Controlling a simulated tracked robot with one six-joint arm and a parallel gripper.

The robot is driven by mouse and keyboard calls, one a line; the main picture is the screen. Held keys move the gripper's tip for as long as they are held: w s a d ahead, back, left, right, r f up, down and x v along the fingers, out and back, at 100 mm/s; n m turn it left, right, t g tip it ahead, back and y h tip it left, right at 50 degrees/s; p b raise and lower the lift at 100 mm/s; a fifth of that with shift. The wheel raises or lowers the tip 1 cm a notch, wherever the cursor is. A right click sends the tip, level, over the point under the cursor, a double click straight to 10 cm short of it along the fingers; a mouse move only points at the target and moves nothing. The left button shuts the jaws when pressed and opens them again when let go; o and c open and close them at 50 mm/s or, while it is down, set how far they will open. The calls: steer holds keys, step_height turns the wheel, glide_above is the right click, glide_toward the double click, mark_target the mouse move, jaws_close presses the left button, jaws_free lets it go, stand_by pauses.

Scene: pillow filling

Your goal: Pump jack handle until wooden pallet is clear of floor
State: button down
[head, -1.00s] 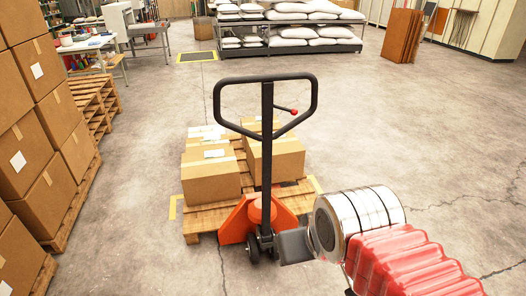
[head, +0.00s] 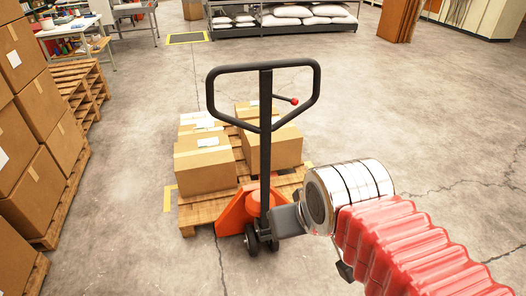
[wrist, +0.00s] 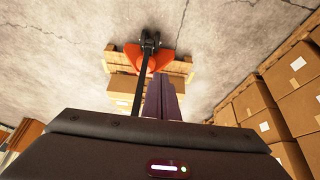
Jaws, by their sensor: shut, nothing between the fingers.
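The pallet jack's black handle (head: 264,150) stands upright in the head view, with a loop on top and a small red-tipped lever (head: 292,100). Its orange body (head: 237,212) is at the near end of the wooden pallet (head: 196,216), which carries cardboard boxes (head: 205,170). The pallet sits low; I cannot tell whether it touches the floor. My gripper (head: 280,221) appears beside the lower shaft, on its right; contact is unclear. In the wrist view my gripper (wrist: 163,98) is shut and empty, next to the shaft (wrist: 139,80). The handle's loop is hidden there.
Stacked boxes (head: 25,130) on pallets line the left side. A workbench (head: 75,25) stands at the back left. A rack with white sacks (head: 305,17) is at the back. Cracked concrete floor (head: 420,110) is open to the right.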

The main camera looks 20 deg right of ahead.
steer(key=c, duration=2.5)
jaws_free()
steer(key=shift+o, duration=0.7)
steer(key=o, duration=0.3)
steer(key=shift+w+f+g, duration=0.15)
steer(key=shift+f+g, duration=0.15)
steer(key=shift+f, duration=0.3)
steer(key=shift+o, duration=0.7)
steer(key=shift+w+f, duration=0.2)
steer(key=shift+w, duration=0.15)
steer(key=o, duration=0.6)
steer(key=shift+m, duration=0.7)
steer(key=w, duration=0.3)
steer(key=w+r, duration=0.1)
steer(key=w, duration=0.5)
steer(key=shift+w+r, duration=0.4)
steer(key=shift+c, duration=0.2)
steer(key=w+r+m+t, duration=0.2)
steer(key=w+r+m, duration=0.1)
steer(key=w, duration=0.6)
steer(key=w+r+m+t, duration=0.1)
steer(key=w+r+m, duration=0.25)
steer(key=w, duration=0.55)
steer(key=w+r+m+t, duration=0.4)
steer(key=w+r+m, duration=0.6)
steer(key=w+r, duration=0.1)
steer(key=shift+w+r+t, duration=0.25)
steer(key=shift+w+t, duration=0.15)
steer(key=shift+w, duration=0.1)
